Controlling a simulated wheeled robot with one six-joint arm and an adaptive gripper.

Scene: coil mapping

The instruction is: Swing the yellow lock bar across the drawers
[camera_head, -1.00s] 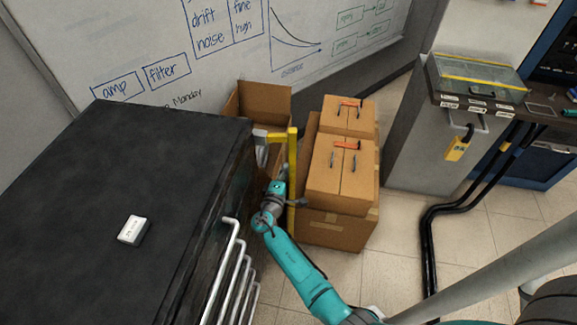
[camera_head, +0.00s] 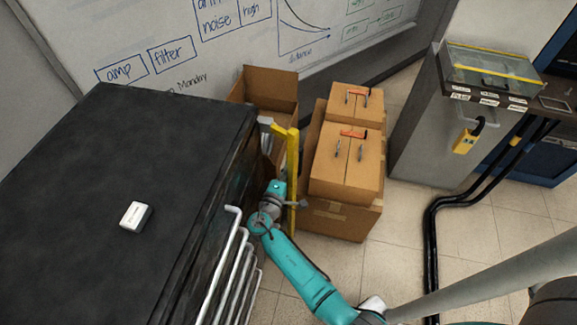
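The yellow lock bar (camera_head: 293,160) stands upright at the far right corner of the black drawer cabinet (camera_head: 130,150), joined at its top to a pale bracket (camera_head: 268,124). It stands out from the drawer front, beside the drawers and not across them. Several white drawer handles (camera_head: 232,250) run along the cabinet's front. My gripper (camera_head: 290,200) is at the end of the teal arm, next to the middle of the bar. Its fingers are small and partly hidden, so I cannot tell whether they touch the bar or are open.
Cardboard boxes (camera_head: 342,190) stand just right of the bar, and an open box (camera_head: 265,90) is behind it. A small white box (camera_head: 136,215) lies on the cabinet top. Black cables (camera_head: 430,230) run along the floor at right. Some tiled floor (camera_head: 390,250) is clear.

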